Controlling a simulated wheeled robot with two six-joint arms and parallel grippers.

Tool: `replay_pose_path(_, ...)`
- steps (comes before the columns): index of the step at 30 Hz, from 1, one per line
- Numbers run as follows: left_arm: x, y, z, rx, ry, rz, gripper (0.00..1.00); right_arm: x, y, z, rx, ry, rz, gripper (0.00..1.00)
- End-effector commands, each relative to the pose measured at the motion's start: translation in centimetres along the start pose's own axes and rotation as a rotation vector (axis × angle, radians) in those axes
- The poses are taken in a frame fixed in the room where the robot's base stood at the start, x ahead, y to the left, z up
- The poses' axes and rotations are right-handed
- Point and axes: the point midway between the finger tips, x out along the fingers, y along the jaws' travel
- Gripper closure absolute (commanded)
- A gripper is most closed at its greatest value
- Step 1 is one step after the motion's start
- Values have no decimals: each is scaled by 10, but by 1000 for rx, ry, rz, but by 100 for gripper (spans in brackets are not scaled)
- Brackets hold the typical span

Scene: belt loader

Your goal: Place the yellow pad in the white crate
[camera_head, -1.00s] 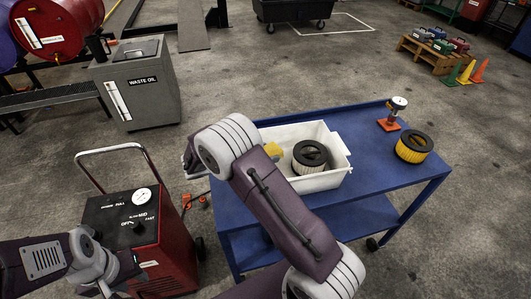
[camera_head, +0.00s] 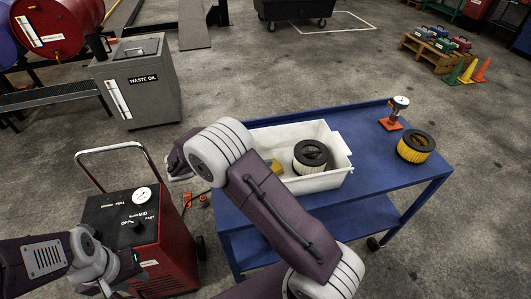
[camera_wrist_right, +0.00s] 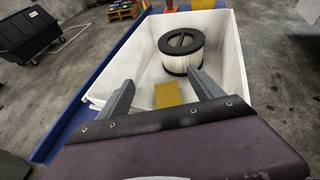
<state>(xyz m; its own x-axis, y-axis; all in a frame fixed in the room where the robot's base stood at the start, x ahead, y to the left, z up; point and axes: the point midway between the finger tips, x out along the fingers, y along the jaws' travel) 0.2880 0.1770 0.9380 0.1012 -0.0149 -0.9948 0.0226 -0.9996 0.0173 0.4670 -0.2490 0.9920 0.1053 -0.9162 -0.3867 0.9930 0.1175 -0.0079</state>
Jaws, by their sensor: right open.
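The white crate (camera_head: 337,177) stands on the blue cart's top; its open inside also shows in the wrist view (camera_wrist_right: 232,60). The yellow pad (camera_head: 277,167) is inside the crate at its near left, partly hidden by my right arm in the head view. In the wrist view the pad (camera_wrist_right: 168,94) lies on the crate floor, beyond my fingertips and apart from them. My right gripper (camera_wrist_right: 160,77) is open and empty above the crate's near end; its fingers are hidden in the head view. My left gripper (camera_head: 112,275) is low at the left, by the red machine; its jaws are unclear.
A round filter with a black top (camera_head: 311,155) stands in the crate beside the pad. A yellow-rimmed filter (camera_head: 415,147) and an orange-based tool (camera_head: 391,122) stand on the blue cart (camera_head: 385,170) right of the crate. The red machine (camera_head: 165,240) stands left of the cart.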

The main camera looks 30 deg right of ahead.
Motion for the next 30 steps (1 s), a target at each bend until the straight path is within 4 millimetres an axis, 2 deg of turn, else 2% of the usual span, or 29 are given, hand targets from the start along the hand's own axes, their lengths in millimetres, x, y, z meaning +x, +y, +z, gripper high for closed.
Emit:
replay_pose_path(1, 1, 0, 0, 0, 0, 0, 64, -15, 1, 0, 3, 1, 7, 24)
replay_pose_path(4, 1, 0, 0, 0, 0, 0, 64, -41, 2, 1, 4, 0, 7, 24)
replay_pose_path(10, 1, 0, 0, 0, 0, 0, 64, -72, 1, 3, 5, -1, 4, 24)
replay_pose_path(15, 1, 0, 0, 0, 0, 0, 64, -77, 0, 4, 5, -2, 1, 24)
replay_pose_path(30, 1, 0, 0, 0, 0, 0, 64, -77, 1, 4, 6, -2, 2, 24)
